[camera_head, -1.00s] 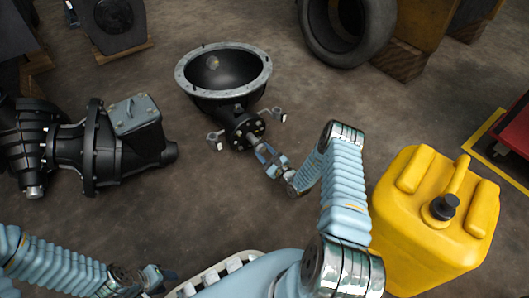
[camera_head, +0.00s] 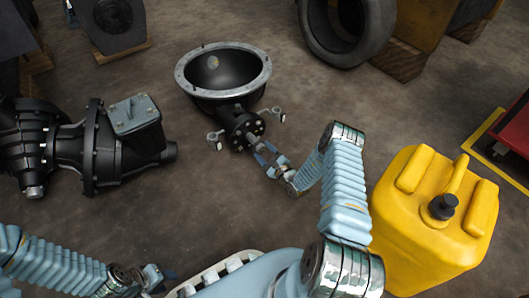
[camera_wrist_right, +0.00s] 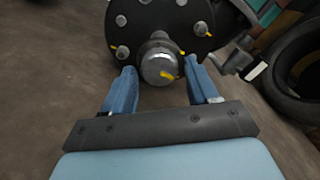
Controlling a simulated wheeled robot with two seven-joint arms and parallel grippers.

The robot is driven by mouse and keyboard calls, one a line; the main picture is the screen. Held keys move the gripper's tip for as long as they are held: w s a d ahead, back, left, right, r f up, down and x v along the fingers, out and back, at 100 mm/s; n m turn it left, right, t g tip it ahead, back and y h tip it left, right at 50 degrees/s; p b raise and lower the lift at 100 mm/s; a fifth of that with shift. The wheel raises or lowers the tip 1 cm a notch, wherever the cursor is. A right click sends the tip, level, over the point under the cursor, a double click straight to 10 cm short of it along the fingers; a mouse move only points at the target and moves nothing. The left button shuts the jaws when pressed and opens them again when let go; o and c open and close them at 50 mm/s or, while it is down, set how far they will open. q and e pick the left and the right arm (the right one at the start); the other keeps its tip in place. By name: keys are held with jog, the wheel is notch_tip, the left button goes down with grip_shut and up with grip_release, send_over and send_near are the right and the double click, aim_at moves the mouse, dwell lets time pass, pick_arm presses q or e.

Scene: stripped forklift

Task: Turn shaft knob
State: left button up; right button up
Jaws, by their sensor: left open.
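The shaft knob (camera_wrist_right: 160,67) is a short grey metal cylinder with a yellow mark, standing out from a black bolted flange (camera_wrist_right: 135,28). In the head view the flange (camera_head: 241,128) is on the near side of a black bowl-shaped housing (camera_head: 222,76). My right gripper (camera_head: 264,153) is close in front of the flange. In the right wrist view its blue fingers (camera_wrist_right: 163,88) are open, one on each side of the knob, with gaps visible. My left gripper (camera_head: 163,279) is open and empty at the bottom left, far from the knob.
Small metal brackets (camera_head: 279,114) stick out beside the flange. A black gearbox (camera_head: 105,150) lies at the left. A yellow canister (camera_head: 420,215) stands at the right of my right arm. A tyre (camera_head: 347,30) is at the back. The floor between is clear.

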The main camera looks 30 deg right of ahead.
jog(key=shift+o, duration=0.6)
jog(key=shift+s+r, duration=0.1)
jog(key=shift+s, duration=0.2)
jog(key=s+p, duration=0.1)
jog(key=s, duration=0.3)
jog(key=s+p, duration=0.1)
jog(key=s, duration=0.3)
jog(key=s+d, duration=0.1)
jog(key=s, duration=0.4)
jog(key=shift+s+p, duration=0.1)
jog(key=shift+p, duration=0.3)
